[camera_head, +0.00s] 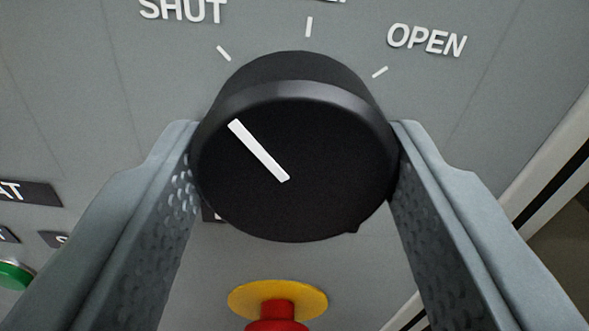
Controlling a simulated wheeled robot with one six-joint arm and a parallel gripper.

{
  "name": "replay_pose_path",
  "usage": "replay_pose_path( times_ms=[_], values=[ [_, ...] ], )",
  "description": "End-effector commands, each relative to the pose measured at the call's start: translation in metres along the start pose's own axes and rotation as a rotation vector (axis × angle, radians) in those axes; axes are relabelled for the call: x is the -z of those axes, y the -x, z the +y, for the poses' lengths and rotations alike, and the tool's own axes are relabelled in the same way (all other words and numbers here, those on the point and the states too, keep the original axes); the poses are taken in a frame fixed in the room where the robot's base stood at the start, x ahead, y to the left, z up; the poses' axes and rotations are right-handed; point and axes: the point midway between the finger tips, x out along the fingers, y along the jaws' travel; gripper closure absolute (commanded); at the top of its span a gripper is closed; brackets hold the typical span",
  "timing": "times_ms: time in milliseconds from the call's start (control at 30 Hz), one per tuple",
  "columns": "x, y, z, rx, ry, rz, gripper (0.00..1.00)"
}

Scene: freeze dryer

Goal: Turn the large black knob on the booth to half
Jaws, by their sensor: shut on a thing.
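The large black knob (330,150) sits on the grey booth panel (75,85) in the middle of the view. Its white pointer line slants up and to the left, toward the tick by the SHUT label (184,11). A middle tick (309,27) stands above the knob, its label cut off by the top edge. The OPEN label (427,40) is at the upper right. My gripper (296,155) is shut on the knob, one finger on its left side and one on its right. The lower part of the knob's base is hidden behind its face.
A red button (277,312) on a yellow disc lies just below the knob, between my fingers. A green button (15,275) and dark label plates (27,194) are at the lower left. A pale panel edge with a dark strip (548,165) runs along the right.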

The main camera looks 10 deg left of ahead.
Motion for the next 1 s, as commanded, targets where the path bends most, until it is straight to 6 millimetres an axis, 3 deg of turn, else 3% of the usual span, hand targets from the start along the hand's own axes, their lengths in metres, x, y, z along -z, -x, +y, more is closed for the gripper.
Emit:
replay_pose_path(
  times_ms=[600,1000],
  values=[
    [-0.0002,0.0002,0.0000,0.000,-0.482,0.000,0.73],
    [-0.0003,0.0002,0.0001,0.000,-0.676,-0.001,0.73]
  ],
)
